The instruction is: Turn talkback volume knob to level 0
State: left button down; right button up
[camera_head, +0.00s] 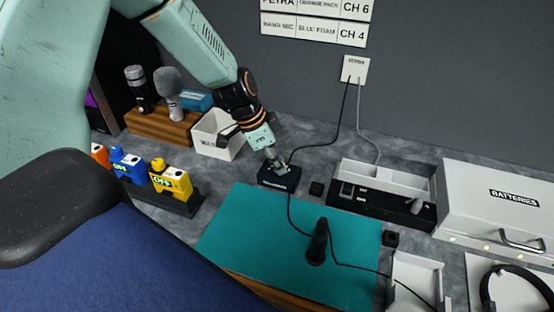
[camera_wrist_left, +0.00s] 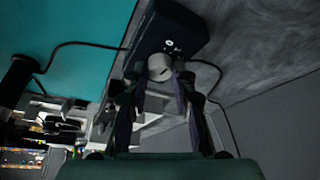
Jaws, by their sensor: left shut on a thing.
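The talkback volume knob (camera_wrist_left: 160,67) is a small light round knob with a dark pointer mark, on the face of a dark blue box. In the left wrist view the box (camera_wrist_left: 172,28) is at the top. In the head view the box (camera_head: 279,178) sits on the grey counter behind the teal mat. My left gripper (camera_head: 274,164) reaches down onto it. In the left wrist view its two fingers (camera_wrist_left: 160,80) are on either side of the knob, shut on it. The knob is mostly hidden by the gripper in the head view. My right gripper is not in view.
A teal mat (camera_head: 240,230) with a dark upright device (camera_head: 317,243) lies in front of the box. Cables run from the wall plate (camera_head: 355,69). A white bin (camera_head: 216,135) is left, and a white batteries case (camera_head: 500,205) is right.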

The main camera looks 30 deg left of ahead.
pick_arm(q)
jog(key=shift+n, duration=0.3)
jog(key=c, duration=1.1)
grip_release()
jog(key=shift+r, duration=0.15)
jog(key=v, duration=1.1)
jog(key=shift+s+r, duration=0.15)
jog(key=shift+r, duration=0.15)
jog(key=shift+s, duration=0.1)
